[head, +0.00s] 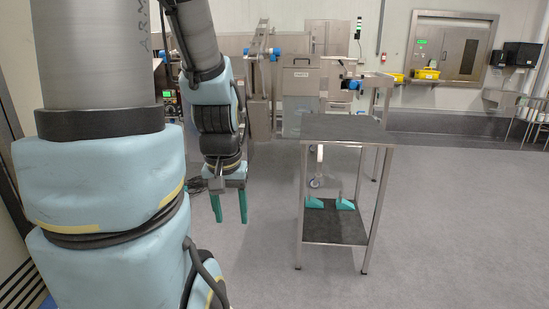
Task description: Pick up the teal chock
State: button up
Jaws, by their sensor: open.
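Two small teal wedge-shaped pieces, the left teal piece (313,202) and the right teal piece (345,204), show at the back of the lower shelf (335,227) of a metal stand. I cannot tell whether they are two chocks or parts of one. My gripper (229,207) points down with its teal fingers apart and nothing between them. It hangs over the floor to the left of the stand, apart from the teal pieces.
The stand's dark upper shelf (345,129) lies above the teal pieces, and its metal legs frame the lower shelf. A caster wheel (315,182) shows behind it. Steel machinery (300,80) stands at the back. The grey floor (450,220) to the right is clear.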

aim_at(311, 201)
jog(key=i, duration=2.05)
jog(key=i+l+u, duration=0.2)
jog(key=i, duration=0.45)
jog(key=i+u, duration=0.2)
jog(key=i, duration=0.4)
